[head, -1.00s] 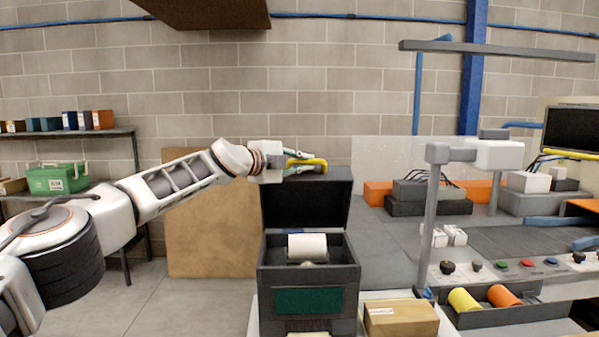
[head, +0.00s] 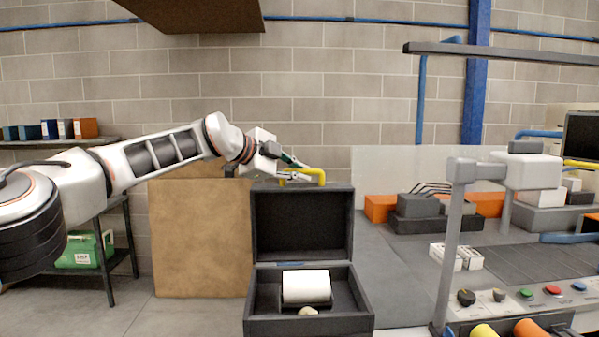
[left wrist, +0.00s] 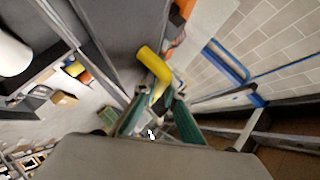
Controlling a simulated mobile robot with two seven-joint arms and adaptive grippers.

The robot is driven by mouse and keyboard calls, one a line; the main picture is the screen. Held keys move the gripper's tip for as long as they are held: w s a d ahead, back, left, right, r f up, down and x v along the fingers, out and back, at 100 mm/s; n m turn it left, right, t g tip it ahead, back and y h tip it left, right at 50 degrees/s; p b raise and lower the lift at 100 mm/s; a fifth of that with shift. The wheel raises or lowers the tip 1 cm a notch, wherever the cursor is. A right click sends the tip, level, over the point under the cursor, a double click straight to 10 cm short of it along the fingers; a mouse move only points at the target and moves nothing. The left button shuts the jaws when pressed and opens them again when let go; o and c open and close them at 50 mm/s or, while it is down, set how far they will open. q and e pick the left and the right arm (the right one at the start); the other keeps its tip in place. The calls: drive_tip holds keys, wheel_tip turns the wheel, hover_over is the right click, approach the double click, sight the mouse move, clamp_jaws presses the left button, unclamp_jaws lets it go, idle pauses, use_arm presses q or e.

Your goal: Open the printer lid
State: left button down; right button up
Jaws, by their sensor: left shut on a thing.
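The dark printer (head: 309,327) stands low in the middle of the head view. Its lid (head: 303,224) is raised and stands upright at the back, showing its inner side. A white paper roll (head: 305,286) lies in the open body. A yellow handle (head: 318,174) sits at the lid's top edge; it also shows in the left wrist view (left wrist: 152,66). My left gripper (head: 287,176) is shut on the yellow handle, reaching in from the left. The green fingers close around the handle's near end in the wrist view. My right gripper is not in view.
A grey post with a jointed arm (head: 460,205) stands right of the printer. A control panel (head: 540,296) with knobs and buttons is at the lower right. A brown board (head: 200,238) leans against the wall behind my left arm. A shelf holds a green case (head: 84,250).

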use_arm(q)
drive_tip(key=shift+s+d+r, duration=0.1)
drive_tip(key=c, duration=2.4)
unclamp_jaws()
drive_tip(key=shift+s, duration=0.1)
drive_tip(key=shift+o, duration=0.2)
drive_tip(key=shift+a+r, duration=0.1)
drive_tip(key=shift+a, duration=0.15)
drive_tip(key=v, duration=1.1)
drive_tip(key=shift+s, duration=0.25)
drive_tip(key=shift+a+r, duration=0.1)
